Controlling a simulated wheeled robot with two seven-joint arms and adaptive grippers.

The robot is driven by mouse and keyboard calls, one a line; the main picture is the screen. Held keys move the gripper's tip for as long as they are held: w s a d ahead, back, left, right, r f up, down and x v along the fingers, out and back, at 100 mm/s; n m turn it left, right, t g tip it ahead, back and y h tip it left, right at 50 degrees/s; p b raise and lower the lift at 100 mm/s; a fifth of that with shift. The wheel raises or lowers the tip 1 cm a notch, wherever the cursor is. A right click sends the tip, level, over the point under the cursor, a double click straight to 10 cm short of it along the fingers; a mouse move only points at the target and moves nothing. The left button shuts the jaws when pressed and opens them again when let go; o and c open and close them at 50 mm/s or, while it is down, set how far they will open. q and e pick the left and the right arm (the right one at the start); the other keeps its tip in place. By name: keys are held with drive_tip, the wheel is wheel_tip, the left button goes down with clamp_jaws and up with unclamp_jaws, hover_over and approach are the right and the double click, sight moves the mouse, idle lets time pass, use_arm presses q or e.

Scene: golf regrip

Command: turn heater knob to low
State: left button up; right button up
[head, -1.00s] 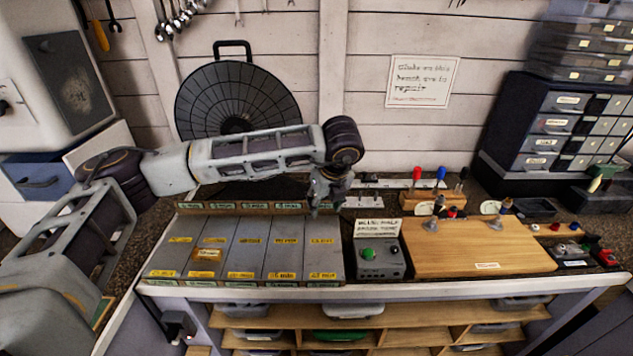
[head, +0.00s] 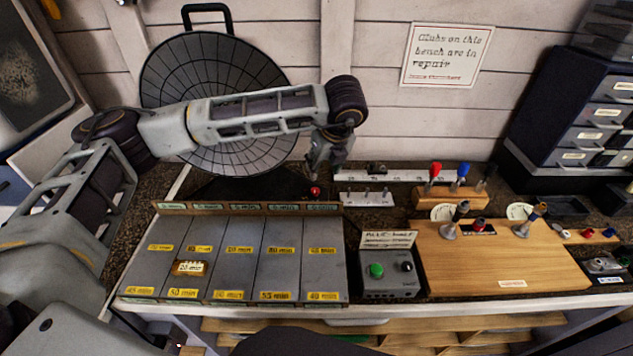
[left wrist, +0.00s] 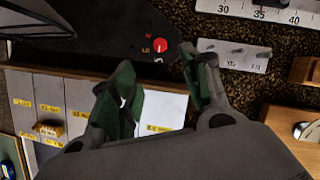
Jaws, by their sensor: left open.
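The heater is a round black dish with a wire grille (head: 215,85) and a top handle, standing against the back wall. Its dark base (head: 250,188) carries a red knob (head: 315,191). In the left wrist view the red knob (left wrist: 160,45) sits on the black base with small orange marks beside it, too small to read surely. My left gripper (head: 319,170) hangs just above the knob in the head view. In the left wrist view its two green-padded fingers (left wrist: 157,62) are apart and empty, with the knob showing beyond and between their tips. My right gripper is not in view.
A grey sorting tray (head: 210,235) with yellow labels lies in front of the heater. A grey box (head: 388,287) with a green button and black knob stands right of it. A wooden board (head: 505,265) with clamps is further right. A slotted metal plate (head: 366,199) is near the gripper.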

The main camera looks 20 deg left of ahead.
use_arm(q)
drive_tip(key=shift+s+r, duration=0.1)
drive_tip(key=shift+s, duration=0.05)
drive_tip(key=p, duration=0.3)
approach(315, 190)
drive_tip(key=x, duration=0.8)
idle(0.4)
drive_tip(key=shift+c, duration=0.5)
drive_tip(key=c, duration=0.9)
